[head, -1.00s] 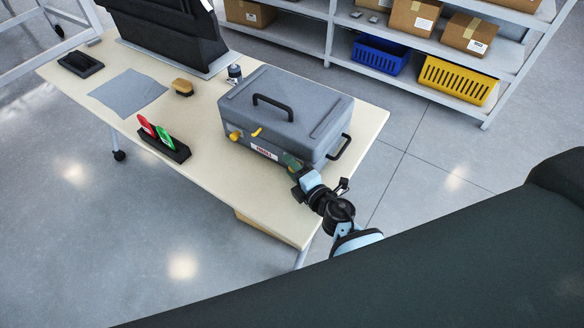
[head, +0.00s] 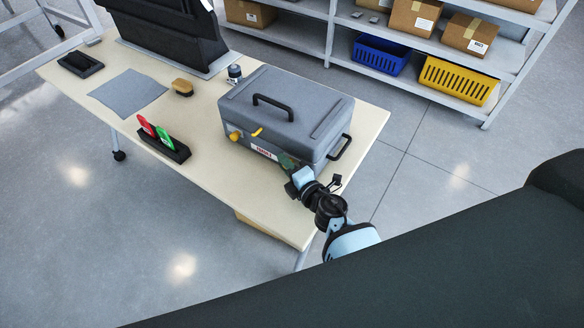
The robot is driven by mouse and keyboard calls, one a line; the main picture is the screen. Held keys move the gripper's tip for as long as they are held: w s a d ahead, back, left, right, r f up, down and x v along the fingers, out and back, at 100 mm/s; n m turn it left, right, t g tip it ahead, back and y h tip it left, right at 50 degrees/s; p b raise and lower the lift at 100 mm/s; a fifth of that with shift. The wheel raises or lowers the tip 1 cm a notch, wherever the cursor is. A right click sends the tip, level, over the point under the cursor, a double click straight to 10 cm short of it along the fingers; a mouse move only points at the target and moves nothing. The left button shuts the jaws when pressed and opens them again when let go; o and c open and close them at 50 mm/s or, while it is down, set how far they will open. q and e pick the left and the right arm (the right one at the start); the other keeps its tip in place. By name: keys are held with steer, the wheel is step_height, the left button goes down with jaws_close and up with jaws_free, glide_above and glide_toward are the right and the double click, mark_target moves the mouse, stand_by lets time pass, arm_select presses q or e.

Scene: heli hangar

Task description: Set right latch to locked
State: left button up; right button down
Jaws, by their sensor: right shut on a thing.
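A grey case (head: 284,119) with a black top handle stands closed on the table (head: 215,167). On its front face are a yellow knob (head: 235,136) at the left, a small yellow lever (head: 257,132) and a red-and-white label (head: 264,152). My right gripper (head: 291,172) is at the right end of the front face, where the right latch would be. Its fingers are shut on the right latch, which the gripper mostly hides. I cannot make out the latch's position. My left gripper is not in view.
A black holder (head: 166,148) with a red and a green tag, a brush (head: 182,88), a grey cloth (head: 128,93) and a small jar (head: 235,73) share the table. A black side handle (head: 340,147) sticks out near my right arm. Shelves with bins stand behind.

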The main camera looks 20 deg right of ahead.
steer(key=shift+w+a, duration=0.4)
steer(key=shift+w, duration=0.1)
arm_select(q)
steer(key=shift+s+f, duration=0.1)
arm_select(e)
steer(key=shift+r, duration=0.1)
steer(key=c, duration=1.2)
jaws_free()
steer(key=shift+w+a, duration=0.1)
steer(key=shift+c, duration=0.2)
steer(key=p+v, duration=0.1)
steer(key=v, duration=0.5)
steer(key=shift+s, duration=0.2)
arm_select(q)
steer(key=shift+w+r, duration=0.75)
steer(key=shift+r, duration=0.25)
arm_select(e)
steer(key=shift+v, duration=0.75)
